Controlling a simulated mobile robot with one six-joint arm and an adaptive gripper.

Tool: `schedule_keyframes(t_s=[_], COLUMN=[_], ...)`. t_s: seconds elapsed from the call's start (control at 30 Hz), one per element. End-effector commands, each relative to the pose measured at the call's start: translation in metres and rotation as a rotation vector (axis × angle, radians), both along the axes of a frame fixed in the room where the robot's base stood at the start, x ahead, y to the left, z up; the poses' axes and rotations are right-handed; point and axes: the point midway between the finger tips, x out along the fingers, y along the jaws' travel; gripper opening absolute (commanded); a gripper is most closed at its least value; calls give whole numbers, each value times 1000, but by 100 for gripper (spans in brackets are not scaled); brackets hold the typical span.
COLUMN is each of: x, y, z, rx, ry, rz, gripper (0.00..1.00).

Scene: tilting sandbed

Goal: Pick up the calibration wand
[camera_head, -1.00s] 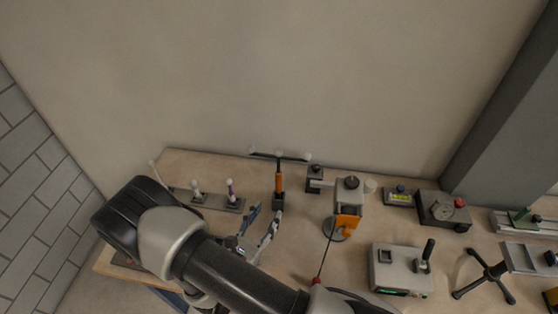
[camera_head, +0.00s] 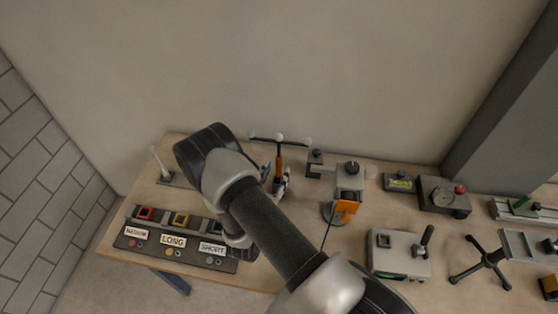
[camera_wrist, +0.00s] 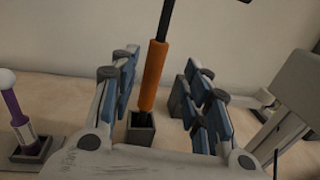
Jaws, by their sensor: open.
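The calibration wand (camera_head: 279,146) is a dark T-bar with white balls and an orange grip. It stands at the back of the bench, its lower part partly hidden by my arm. In the wrist view its orange grip (camera_wrist: 153,76) rises from a dark square socket (camera_wrist: 140,129), and the crossbar is mostly out of frame. My gripper (camera_wrist: 157,92) is open, its blue-padded fingers on either side of the grip with gaps on both sides. In the head view my gripper is mostly hidden behind my arm.
A purple-stemmed, white-balled rod (camera_wrist: 18,115) stands left of the gripper. A clamp stand with an orange plate (camera_head: 344,208) is close on the right. A panel labelled MEDIUM, LONG, SHORT (camera_head: 173,254) lies front left. A grey box (camera_head: 400,254) and a dial gauge box (camera_head: 443,198) sit further right.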

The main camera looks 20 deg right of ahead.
Motion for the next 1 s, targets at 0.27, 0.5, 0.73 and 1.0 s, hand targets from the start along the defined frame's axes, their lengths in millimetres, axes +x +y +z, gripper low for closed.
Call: schedule_keyframes(t_s=[0.27,0.5,0.73,1.0], x=[31,42,42,42], y=[-22,-31,-30,-30], z=[-3,-3,-3,-3], rx=[1,0,0,0], ry=[-4,0,0,0], rz=[-4,0,0,-1], gripper=[43,43,38,20])
